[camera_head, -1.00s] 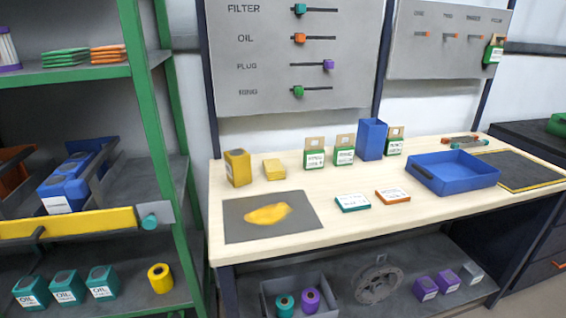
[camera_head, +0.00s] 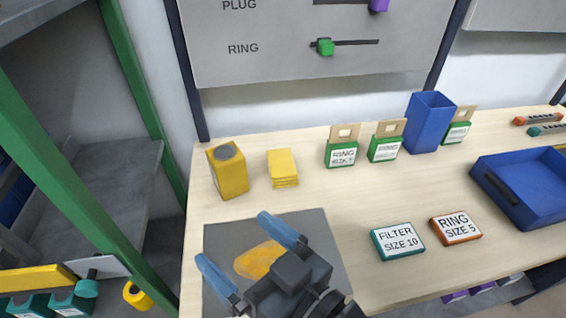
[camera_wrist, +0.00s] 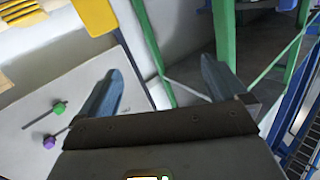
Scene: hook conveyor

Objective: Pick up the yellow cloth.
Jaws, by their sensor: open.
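The yellow cloth (camera_head: 283,168) is a small folded stack lying on the wooden table, toward the back, right of a yellow canister (camera_head: 228,172). In the wrist view, a layered yellow shape at the top left corner looks like the cloth (camera_wrist: 20,10), partly cut off by the frame edge. My gripper (camera_head: 232,237) is open and empty. In the head view it appears over the grey mat (camera_head: 318,238), nearer than the cloth and apart from it. It also shows in the wrist view (camera_wrist: 160,67), with nothing between the fingers.
A yellow-orange patch (camera_head: 258,260) on the mat is partly hidden by my gripper. Green ring packets (camera_head: 342,153) and a tall blue bin (camera_head: 430,122) stand right of the cloth. Flat boxes (camera_head: 398,241) and a blue tray (camera_head: 530,185) lie further right. A green shelf post (camera_head: 90,205) stands left.

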